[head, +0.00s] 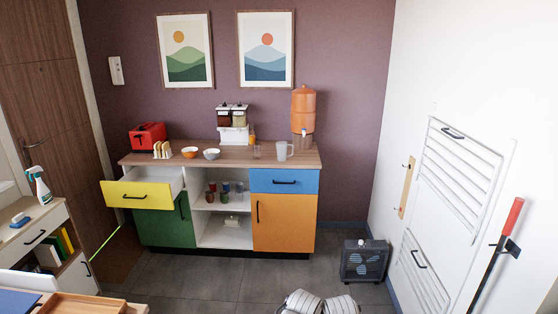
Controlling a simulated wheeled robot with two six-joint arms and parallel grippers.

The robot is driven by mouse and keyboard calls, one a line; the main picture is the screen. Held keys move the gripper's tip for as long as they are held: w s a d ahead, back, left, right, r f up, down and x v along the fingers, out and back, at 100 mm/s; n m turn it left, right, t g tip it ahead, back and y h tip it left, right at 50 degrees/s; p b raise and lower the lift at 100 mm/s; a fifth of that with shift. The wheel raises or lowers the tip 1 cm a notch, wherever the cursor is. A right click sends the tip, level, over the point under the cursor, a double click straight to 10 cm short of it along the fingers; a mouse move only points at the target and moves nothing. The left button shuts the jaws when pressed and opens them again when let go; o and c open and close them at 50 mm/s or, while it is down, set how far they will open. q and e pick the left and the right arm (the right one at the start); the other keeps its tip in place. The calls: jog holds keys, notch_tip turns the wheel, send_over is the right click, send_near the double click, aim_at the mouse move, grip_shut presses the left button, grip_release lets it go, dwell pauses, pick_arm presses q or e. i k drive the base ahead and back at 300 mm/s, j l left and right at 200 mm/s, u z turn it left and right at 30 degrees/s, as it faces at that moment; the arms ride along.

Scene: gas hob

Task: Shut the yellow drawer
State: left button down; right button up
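The yellow drawer (154,192) is at the upper left of the sideboard in the head view. It is pulled well out, and its white inner side shows behind the yellow front. A dark bar handle (133,197) is on its front. I see nothing inside the drawer, though its near floor is hidden by the front. Neither of my grippers is identifiable in this view, and nothing touches the drawer.
The sideboard's wooden top (240,155) carries a red toaster (148,136), bowls and a clay dispenser (303,112). A green door (165,229) is below the drawer. A low cabinet (38,236) stands left. Grey floor (205,278) ahead is clear; a fan (364,262) stands right.

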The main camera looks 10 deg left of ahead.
aim_at(152, 187)
jog(key=i+u, duration=0.2)
jog(key=i, duration=0.75)
jog(key=i+u, duration=0.15)
jog(key=i, duration=0.75)
jog(key=i+u, duration=0.3)
jog(key=i, duration=0.2)
jog(key=i+u, duration=0.35)
jog(key=i+l+u, duration=0.3)
jog(key=i, duration=0.25)
jog(key=i+l+u, duration=0.35)
jog(key=i, duration=0.1)
